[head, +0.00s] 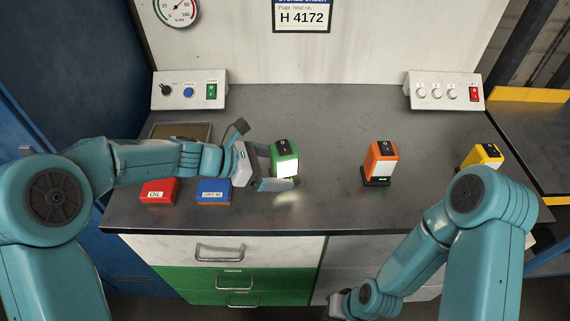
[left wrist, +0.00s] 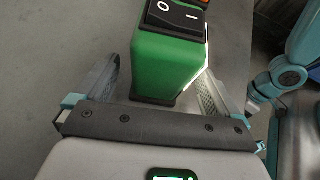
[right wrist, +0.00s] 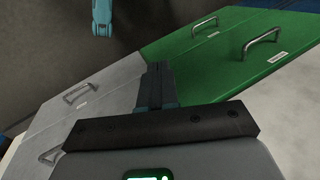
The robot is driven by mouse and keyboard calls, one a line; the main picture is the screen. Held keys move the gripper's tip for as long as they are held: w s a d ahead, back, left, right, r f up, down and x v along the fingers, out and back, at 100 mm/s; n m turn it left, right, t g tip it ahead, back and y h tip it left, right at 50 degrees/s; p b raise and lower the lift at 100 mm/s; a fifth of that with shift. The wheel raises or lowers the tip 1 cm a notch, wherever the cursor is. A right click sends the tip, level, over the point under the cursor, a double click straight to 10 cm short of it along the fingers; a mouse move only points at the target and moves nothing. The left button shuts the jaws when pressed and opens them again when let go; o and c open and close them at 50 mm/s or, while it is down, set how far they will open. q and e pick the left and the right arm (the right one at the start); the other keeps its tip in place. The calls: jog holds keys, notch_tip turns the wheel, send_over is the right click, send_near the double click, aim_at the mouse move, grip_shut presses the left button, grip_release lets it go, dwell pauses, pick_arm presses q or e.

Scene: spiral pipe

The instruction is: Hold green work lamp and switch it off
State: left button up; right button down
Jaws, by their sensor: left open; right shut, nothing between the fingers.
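The green work lamp (head: 284,160) stands upright on the grey bench, with a black rocker switch on top and a lit white front. It casts a bright patch on the bench. My left gripper (head: 268,160) is open around the lamp. In the left wrist view the green lamp (left wrist: 168,62) stands between the two spread fingers (left wrist: 165,100), and its rocker switch (left wrist: 177,16) shows "O" and "–" marks. My right gripper (head: 338,304) is low in front of the bench drawers. In the right wrist view its fingers (right wrist: 157,85) are shut and empty.
An orange lamp (head: 380,160) and a yellow lamp (head: 482,156) stand to the right. A red box (head: 159,191), a blue box (head: 214,190) and a tray (head: 180,131) are near my left arm. Control panels (head: 190,90) line the back. The bench between the green and orange lamps is clear.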

pick_arm(q)
jog(key=shift+w+d+f, duration=0.25)
jog(key=shift+d+f, duration=0.05)
jog(key=shift+d, duration=0.25)
